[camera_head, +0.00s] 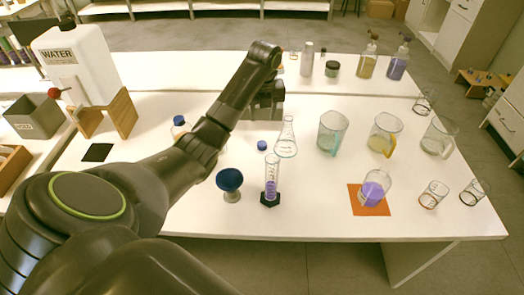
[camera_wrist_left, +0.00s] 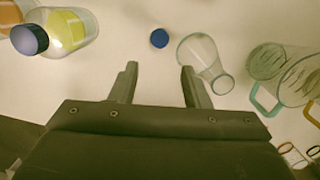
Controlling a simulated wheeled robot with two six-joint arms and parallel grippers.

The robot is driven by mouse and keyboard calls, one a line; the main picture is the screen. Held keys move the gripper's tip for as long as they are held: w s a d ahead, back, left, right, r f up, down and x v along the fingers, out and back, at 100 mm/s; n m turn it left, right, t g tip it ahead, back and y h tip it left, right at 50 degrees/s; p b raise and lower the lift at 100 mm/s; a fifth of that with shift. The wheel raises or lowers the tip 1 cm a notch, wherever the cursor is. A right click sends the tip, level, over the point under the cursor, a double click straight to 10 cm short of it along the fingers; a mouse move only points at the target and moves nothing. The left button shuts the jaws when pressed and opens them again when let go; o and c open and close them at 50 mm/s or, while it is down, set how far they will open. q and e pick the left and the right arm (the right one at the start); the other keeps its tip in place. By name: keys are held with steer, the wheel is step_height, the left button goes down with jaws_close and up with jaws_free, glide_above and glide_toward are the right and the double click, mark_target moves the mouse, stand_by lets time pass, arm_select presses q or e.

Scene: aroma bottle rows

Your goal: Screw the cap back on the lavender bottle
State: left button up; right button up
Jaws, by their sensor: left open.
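A small blue cap (camera_head: 262,145) lies loose on the white table, left of a clear conical flask (camera_head: 286,140). In the left wrist view the cap (camera_wrist_left: 159,38) lies just beyond my fingertips, with the flask (camera_wrist_left: 205,62) to its right. My left gripper (camera_head: 268,108) is above the table behind the cap; its fingers (camera_wrist_left: 158,70) are apart with nothing between them. A blue-capped bottle (camera_head: 180,122), partly hidden by my arm, shows a yellow label in the wrist view (camera_wrist_left: 68,30). I cannot tell which bottle is the lavender one. My right gripper is out of view.
A blue funnel-like cup (camera_head: 229,180) and a cylinder of purple liquid (camera_head: 271,185) stand in front. A beaker of purple liquid (camera_head: 374,190) stands on an orange mat (camera_head: 366,209). Jugs (camera_head: 332,132) stand right; a water tank (camera_head: 78,62) stands left.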

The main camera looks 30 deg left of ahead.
arm_select(q)
glide_above(262, 144)
step_height(262, 144, down, 8)
steer(key=shift+s+d+f, duration=0.1)
steer(key=shift+d, duration=0.05)
steer(key=shift+f, duration=2.55)
steer(key=shift+c, duration=0.3)
steer(key=c, duration=0.7)
